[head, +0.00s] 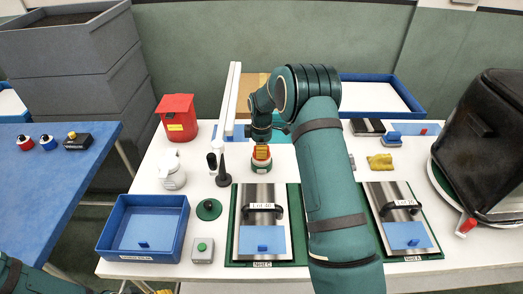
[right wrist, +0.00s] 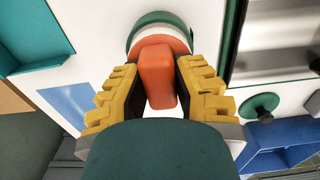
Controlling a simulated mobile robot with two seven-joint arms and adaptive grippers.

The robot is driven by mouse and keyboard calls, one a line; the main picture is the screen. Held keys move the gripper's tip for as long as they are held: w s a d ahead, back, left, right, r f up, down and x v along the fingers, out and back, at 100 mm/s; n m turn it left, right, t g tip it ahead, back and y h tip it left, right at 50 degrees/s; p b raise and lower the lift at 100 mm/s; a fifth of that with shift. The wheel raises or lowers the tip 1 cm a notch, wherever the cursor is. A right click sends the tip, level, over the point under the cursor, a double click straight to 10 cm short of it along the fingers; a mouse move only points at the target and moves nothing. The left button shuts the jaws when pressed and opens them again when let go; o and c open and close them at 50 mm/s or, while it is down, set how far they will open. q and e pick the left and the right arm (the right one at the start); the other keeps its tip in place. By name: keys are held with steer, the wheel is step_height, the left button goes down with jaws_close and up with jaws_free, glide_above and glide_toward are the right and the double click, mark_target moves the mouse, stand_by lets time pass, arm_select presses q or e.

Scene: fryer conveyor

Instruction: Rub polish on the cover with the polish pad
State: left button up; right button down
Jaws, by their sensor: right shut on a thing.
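My right gripper (head: 262,138) is shut on the orange handle of the polish pad (head: 261,158). In the right wrist view the orange handle of the pad (right wrist: 157,75) sits between the yellow fingers of the gripper (right wrist: 158,90). The pad is just beyond the far edge of the left steel cover (head: 257,222), over white table; I cannot tell whether it touches the table. That cover has a black handle and a blue plate on it. A similar cover (head: 386,192) lies to the right, past my right arm. My left gripper is out of view.
A blue tray (head: 184,238), a button box (head: 203,250), a green knob (head: 209,210) and a white jar (head: 172,174) stand left of the cover. A dark upright tool (head: 223,172) and a red box (head: 177,117) stand nearby. A black machine (head: 485,145) fills the right end.

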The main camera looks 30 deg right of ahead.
steer(key=shift+r+p, duration=1.75)
steer(key=shift+r, duration=1.4)
